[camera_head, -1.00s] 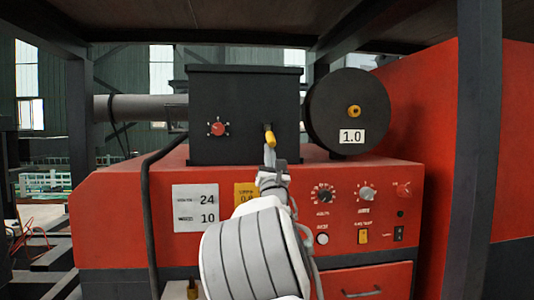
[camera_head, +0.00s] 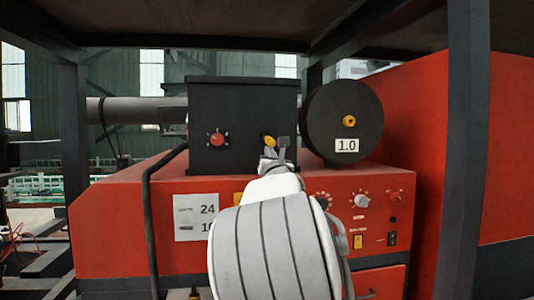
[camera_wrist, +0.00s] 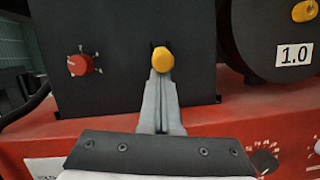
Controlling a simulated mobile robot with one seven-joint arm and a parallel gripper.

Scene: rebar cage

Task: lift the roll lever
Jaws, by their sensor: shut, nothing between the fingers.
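The roll lever has a yellow knob (camera_head: 270,142) and sits on the front of the black box (camera_head: 228,128). In the wrist view the yellow knob (camera_wrist: 163,59) is in the centre, with a dark slot behind it. My gripper (camera_head: 272,157) is shut and empty, with its fingertips (camera_wrist: 163,78) right below the knob. The tips overlap the knob's lower edge in the wrist view. I cannot tell for sure whether they touch it. The lever's shaft is mostly hidden behind the knob and my fingers.
A red dial (camera_head: 217,139) is left of the lever on the same box. A black round spool (camera_head: 335,115) marked 1.0 stands to the right. The red machine body (camera_head: 130,215) carries knobs and switches below. A dark post (camera_head: 468,150) stands at the right.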

